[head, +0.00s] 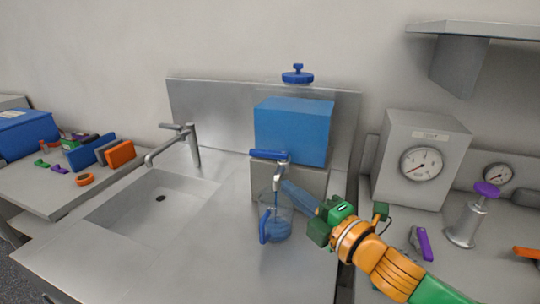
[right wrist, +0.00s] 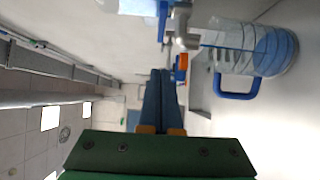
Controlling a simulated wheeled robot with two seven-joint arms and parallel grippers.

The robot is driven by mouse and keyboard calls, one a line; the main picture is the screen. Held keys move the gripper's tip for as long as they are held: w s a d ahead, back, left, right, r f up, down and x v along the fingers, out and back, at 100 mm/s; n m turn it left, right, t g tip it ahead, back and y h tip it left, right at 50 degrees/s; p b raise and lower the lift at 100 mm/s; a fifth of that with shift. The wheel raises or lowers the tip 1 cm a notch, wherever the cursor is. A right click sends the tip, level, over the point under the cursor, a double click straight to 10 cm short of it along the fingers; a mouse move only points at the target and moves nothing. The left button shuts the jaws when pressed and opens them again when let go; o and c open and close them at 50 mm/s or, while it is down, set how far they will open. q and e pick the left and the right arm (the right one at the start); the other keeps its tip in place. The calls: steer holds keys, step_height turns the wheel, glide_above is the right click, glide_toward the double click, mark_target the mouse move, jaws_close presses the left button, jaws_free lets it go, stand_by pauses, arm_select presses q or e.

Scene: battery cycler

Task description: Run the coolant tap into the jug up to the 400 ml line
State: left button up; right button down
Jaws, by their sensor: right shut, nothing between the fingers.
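The clear jug (head: 283,222) stands under the coolant tap (head: 281,174), with blue liquid in its lower part and its blue handle toward the left front. A thin blue stream appears to run from the spout into it. The tap's blue lever (head: 268,155) lies crosswise, pointing left. My right gripper (head: 289,187) is shut and empty, its blue fingers just right of the spout, apart from the lever. The right wrist view also shows the jug (right wrist: 279,50), the tap (right wrist: 184,28) and the shut fingers (right wrist: 160,92). The jug's graduation lines are too small to read. My left gripper is out of view.
A blue tank (head: 293,130) sits on a grey stand behind the tap. A sink (head: 150,205) with a faucet (head: 190,145) is on the left. A gauge box (head: 420,160) and a purple-topped metal piece (head: 465,222) stand on the right. Counter left of the jug is clear.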

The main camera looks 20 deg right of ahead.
steer(key=p, duration=0.3)
glide_toward(261, 155)
steer(key=w+a, duration=0.2)
steer(key=a, duration=0.2)
steer(key=w, duration=0.2)
steer(key=shift+w+d+r, duration=0.1)
steer(key=shift+w+d, duration=0.2)
steer(key=shift+d, duration=0.05)
steer(key=shift+w+d+p, duration=0.3)
steer(key=shift+w, duration=0.15)
steer(key=shift+w+d+r+p, duration=0.2)
steer(key=shift+w+p, duration=0.2)
steer(key=shift+p, duration=0.2)
steer(key=shift+w+a+f, duration=0.1)
steer(key=shift+w, duration=0.15)
steer(key=shift+a+f, duration=0.1)
